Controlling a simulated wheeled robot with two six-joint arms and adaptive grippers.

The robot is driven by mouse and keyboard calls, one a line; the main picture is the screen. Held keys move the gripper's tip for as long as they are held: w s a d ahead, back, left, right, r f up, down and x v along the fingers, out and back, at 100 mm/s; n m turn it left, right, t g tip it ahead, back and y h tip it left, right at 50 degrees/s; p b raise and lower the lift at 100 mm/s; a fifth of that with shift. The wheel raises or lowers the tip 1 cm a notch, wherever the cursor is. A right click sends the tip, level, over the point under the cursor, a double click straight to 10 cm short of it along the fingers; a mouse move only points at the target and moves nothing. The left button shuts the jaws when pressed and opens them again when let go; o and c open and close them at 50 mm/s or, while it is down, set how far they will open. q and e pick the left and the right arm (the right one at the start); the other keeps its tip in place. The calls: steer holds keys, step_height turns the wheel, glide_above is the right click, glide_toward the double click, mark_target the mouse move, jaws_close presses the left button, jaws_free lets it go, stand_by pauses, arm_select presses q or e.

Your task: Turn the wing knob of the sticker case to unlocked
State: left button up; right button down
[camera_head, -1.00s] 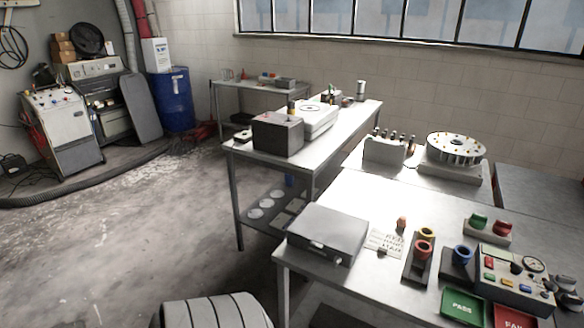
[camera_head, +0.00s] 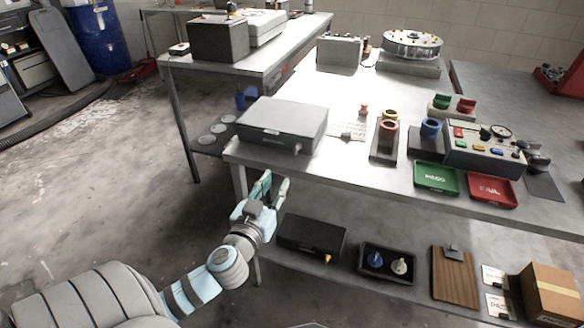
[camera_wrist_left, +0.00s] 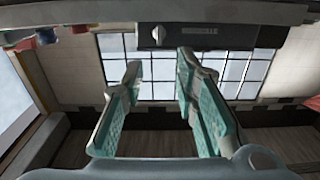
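The grey sticker case (camera_head: 283,117) lies flat near the left front corner of the workbench top. Its small light wing knob (camera_head: 297,149) is on the front face, toward the right end. The left wrist view, which looks upside down, shows the knob (camera_wrist_left: 158,34) beside a small label plate (camera_wrist_left: 197,30) on the case front; the label is too small to read. My left gripper (camera_head: 273,188) is open and empty, in front of and below the bench edge, apart from the case. It also shows in the left wrist view (camera_wrist_left: 158,78). My right gripper is not in view.
The bench's front edge (camera_head: 360,185) lies between gripper and knob height. Coloured cups, a green tray (camera_head: 437,178) and a red tray (camera_head: 491,190) stand to the right. A dark box (camera_head: 311,238) and a cardboard box (camera_head: 550,293) are on the lower shelf.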

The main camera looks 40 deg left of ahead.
mark_target(294, 151)
arm_select(q)
steer(key=x, duration=1.4)
steer(key=shift+r, duration=0.1)
steer(key=shift+s+r, duration=0.1)
jaws_close()
